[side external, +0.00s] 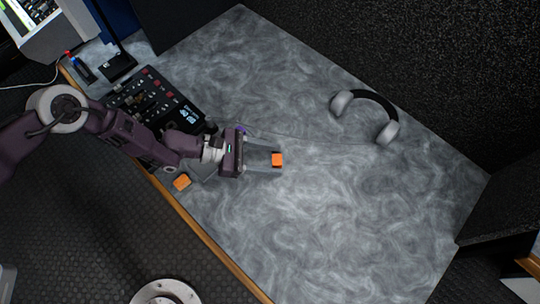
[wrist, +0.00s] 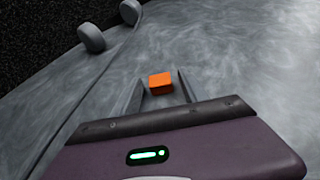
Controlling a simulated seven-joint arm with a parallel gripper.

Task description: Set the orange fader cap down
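An orange fader cap (side external: 277,160), a small block, is at the tips of my gripper (side external: 279,160), over the grey marbled desk. In the wrist view the cap (wrist: 160,83) sits between the two fingers of my gripper (wrist: 161,80). A narrow gap shows on each side of it, so the fingers look open around it and not pressed on it. The cap appears to rest on the desk, though its underside is hard to see. A second orange block (side external: 182,182) lies near the desk's front edge, below my arm.
A black mixer panel (side external: 160,105) lies behind my arm at the left. Grey headphones (side external: 367,112) lie at the back right, with a thin cable line towards my gripper. The desk (side external: 330,220) is clear to the right and front. Dark padded walls stand behind.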

